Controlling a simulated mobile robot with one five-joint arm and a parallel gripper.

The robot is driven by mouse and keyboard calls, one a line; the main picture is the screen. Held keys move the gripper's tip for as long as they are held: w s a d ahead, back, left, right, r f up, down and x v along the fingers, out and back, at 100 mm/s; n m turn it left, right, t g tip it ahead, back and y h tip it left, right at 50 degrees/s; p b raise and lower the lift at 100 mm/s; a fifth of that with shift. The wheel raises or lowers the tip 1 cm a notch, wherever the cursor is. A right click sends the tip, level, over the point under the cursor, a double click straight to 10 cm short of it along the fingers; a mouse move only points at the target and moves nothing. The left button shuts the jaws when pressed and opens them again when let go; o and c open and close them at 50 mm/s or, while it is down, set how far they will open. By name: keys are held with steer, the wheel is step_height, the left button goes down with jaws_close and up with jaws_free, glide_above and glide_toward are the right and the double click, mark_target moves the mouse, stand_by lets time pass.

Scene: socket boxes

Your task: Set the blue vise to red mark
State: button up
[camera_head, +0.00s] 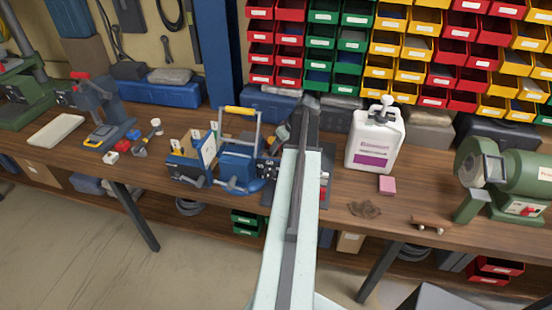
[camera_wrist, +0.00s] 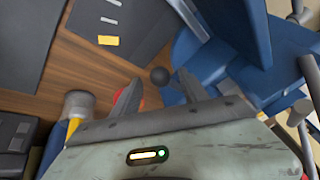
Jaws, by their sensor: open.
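A blue device with a grey frame and a yellow top bar, which I take for the blue vise (camera_head: 240,162), stands on the bench left of my arm in the head view. A large blue body, likely the same vise (camera_wrist: 235,35), fills the upper right of the wrist view. The fingers are open, and no grip on the knob shows. My arm hides the gripper in the head view.
A dark panel with labels (camera_wrist: 120,25) lies left of the knob in the wrist view. A white jug (camera_head: 375,140), a pink block (camera_head: 387,185) and a green grinder (camera_head: 510,175) stand to the right. Coloured bins line the wall. Some bench surface (camera_head: 340,215) is bare.

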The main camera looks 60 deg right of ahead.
steer(key=shift+x, duration=0.75)
steer(key=shift+r, duration=0.1)
jaws_close()
stand_by(0.8)
